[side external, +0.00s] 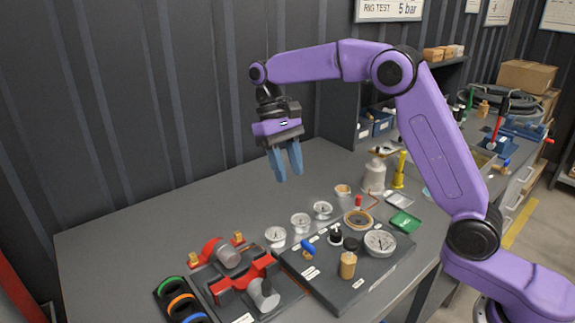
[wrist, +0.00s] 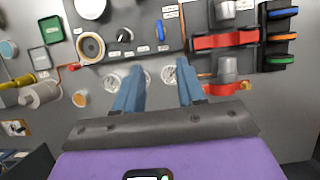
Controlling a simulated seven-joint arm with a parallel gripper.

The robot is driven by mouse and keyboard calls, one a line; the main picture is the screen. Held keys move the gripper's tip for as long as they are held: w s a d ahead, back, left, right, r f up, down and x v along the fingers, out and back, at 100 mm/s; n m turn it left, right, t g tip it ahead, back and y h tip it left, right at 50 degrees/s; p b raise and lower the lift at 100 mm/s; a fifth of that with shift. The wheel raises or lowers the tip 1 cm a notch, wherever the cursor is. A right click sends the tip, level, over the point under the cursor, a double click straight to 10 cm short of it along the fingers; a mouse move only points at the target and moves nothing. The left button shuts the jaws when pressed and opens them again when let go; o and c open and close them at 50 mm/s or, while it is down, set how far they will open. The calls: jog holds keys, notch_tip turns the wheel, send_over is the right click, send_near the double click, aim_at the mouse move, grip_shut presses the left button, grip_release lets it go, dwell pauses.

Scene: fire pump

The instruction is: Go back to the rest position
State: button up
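My gripper (side external: 287,162) is raised well above the grey workbench (side external: 130,230), its blue fingers pointing down. The wrist view shows the two fingers (wrist: 158,88) apart with nothing between them. Below them on the bench lie several small round gauges, one of them a white-faced gauge (side external: 301,220). The gripper touches nothing. No marker for a rest position shows in either view.
A dark panel (side external: 338,297) holds a large gauge (side external: 380,242), a tan ring and a wooden-coloured knob. Red clamps (side external: 243,279) and a rack of coloured rings (side external: 181,303) stand at the left front. The left bench is clear.

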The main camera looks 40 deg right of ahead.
dwell(0.3)
jog(key=s+d+f+n+t, duration=0.1)
jog(key=s+n, duration=0.3)
jog(key=s, duration=0.6)
jog(key=s+d+f+n+t, duration=0.2)
jog(key=s+d+n, duration=0.2)
jog(key=s, duration=0.7)
jog(key=s+d+f+n+t, duration=0.1)
jog(key=s+n, duration=0.3)
jog(key=s, duration=0.7)
jog(key=shift+s+d+f+t, duration=0.2)
jog(key=shift+d+f+t, duration=0.1)
jog(key=shift+d+f, duration=0.4)
dwell(2.0)
